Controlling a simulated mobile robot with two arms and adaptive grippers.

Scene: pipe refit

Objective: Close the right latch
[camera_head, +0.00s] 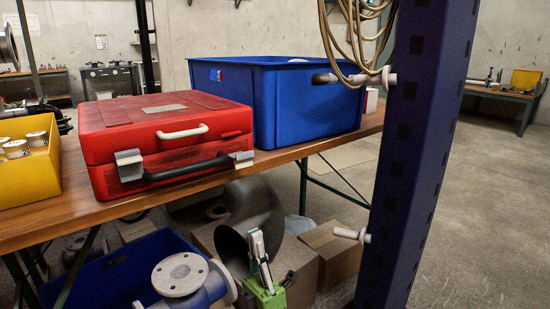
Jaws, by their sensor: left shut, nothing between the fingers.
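A red case (166,118) lies with its lid down on the wooden table (60,220). The right latch (242,159) is a light grey piece at the front right corner, and its flap seems to stick out from the case. The left latch (129,164) is a similar grey piece at the front left. A dark handle (185,168) sits between them, and a white handle (182,132) is on the lid. My right gripper is not seen.
A blue crate (310,105) stands right of the case. The yellow bin (30,180) with white parts is at the left. A blue post (420,150) with pegs and a hung cable rises at the right.

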